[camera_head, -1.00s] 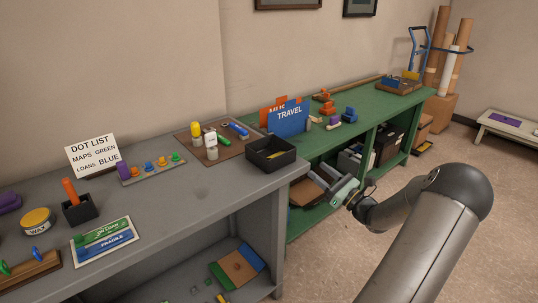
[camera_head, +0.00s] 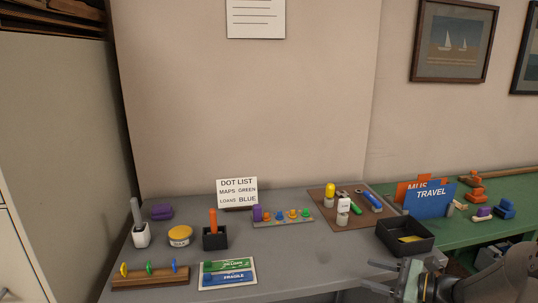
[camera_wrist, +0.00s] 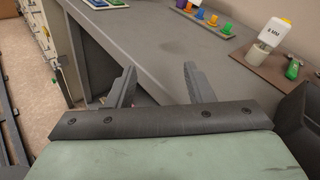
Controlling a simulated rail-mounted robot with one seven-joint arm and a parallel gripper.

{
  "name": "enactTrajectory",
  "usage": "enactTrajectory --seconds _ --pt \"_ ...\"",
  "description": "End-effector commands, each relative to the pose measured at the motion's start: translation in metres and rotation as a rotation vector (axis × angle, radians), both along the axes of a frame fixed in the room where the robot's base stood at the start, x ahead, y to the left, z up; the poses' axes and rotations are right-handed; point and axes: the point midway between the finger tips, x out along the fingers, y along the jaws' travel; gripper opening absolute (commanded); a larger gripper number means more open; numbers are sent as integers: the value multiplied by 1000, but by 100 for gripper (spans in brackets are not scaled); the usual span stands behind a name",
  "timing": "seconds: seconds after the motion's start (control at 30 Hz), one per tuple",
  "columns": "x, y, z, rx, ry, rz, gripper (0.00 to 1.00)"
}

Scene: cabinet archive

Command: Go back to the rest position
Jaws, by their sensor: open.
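My gripper (camera_head: 384,277) is at the lower right of the head view, in front of the grey bench's (camera_head: 330,262) front edge. Its two fingers stand apart with nothing between them. In the wrist view my gripper (camera_wrist: 156,82) is open and empty, with the bench (camera_wrist: 165,40) beyond the fingertips. It appears to touch nothing.
The bench holds a black tray (camera_head: 405,249), a brown board (camera_head: 322,212) with bottles, a peg strip (camera_head: 283,222), a pen cup (camera_head: 215,242) and a wax tin (camera_head: 180,238). A green bench (camera_head: 472,235) adjoins at right; a tall cabinet (camera_head: 55,120) stands at left.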

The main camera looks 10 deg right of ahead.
Motion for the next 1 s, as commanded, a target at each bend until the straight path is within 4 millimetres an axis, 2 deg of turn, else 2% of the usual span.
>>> enactTrajectory --seconds 0.03,0.13,0.2,0.33,0.4,0.5,0.6,0.8,1.0 --pt "-6 42 10 -108 24 126 48" --pt "-36 113 14 -351 53 395 48" --pt "-65 151 17 -526 49 585 48" --pt "-121 193 27 -850 -16 923 48" --pt "-150 203 34 -1018 -80 1094 48" --pt "-181 207 46 -1233 -195 1306 48" --pt "-201 205 55 -1398 -310 1463 48" --pt "-215 200 63 -1565 -450 1615 48" --pt "-216 199 63 -1581 -463 1632 48"
